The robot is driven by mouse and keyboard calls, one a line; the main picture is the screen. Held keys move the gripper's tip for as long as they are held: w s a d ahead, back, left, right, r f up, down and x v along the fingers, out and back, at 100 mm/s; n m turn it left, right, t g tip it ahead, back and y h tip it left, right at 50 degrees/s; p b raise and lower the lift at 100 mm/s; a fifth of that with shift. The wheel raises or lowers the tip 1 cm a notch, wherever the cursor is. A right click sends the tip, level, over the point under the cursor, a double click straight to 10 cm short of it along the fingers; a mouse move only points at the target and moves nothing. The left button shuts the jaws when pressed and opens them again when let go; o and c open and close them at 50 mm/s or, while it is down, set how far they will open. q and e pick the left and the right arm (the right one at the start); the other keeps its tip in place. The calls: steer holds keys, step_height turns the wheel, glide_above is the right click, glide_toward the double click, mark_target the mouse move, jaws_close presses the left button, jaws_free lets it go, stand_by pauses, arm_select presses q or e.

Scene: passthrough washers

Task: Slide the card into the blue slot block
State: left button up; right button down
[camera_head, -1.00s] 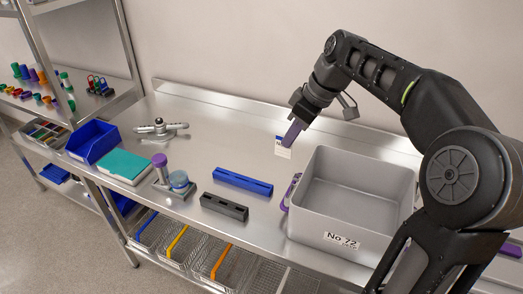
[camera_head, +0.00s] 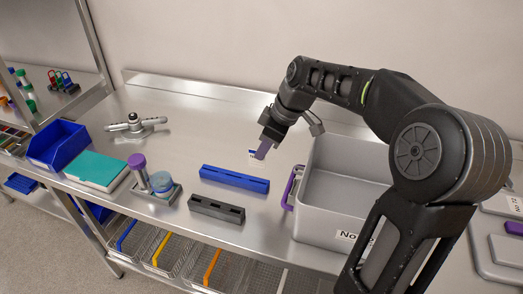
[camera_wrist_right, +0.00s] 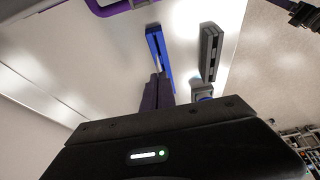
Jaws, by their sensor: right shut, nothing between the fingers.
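The blue slot block (camera_head: 235,179) lies on the steel bench in the head view, with a slot along its top; it also shows in the right wrist view (camera_wrist_right: 158,45). The card (camera_head: 252,153), small and white with a blue part, shows at the purple fingertips of my right gripper (camera_head: 263,150). Most of the card is hidden by the fingers, and I cannot tell whether it touches them. My right gripper is shut, above the bench beyond the blue block and slightly right of it. My left gripper is not in view.
A dark grey slotted block (camera_head: 216,208) lies in front of the blue one. A large grey bin (camera_head: 345,190) stands close on the right, with a purple handle (camera_head: 292,187) on its left side. Purple- and blue-topped cylinders (camera_head: 152,180) stand left.

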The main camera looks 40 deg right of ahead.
mark_target(263, 164)
steer(key=shift+f+b, duration=1.65)
steer(key=shift+f, duration=0.85)
steer(key=shift+b, duration=0.3)
steer(key=shift+f+b, duration=1.25)
steer(key=shift+b, duration=0.05)
stand_by(0.8)
steer(key=c, duration=2.1)
jaws_free()
steer(key=o, duration=0.5)
steer(key=shift+o, duration=0.3)
steer(key=o, duration=0.4)
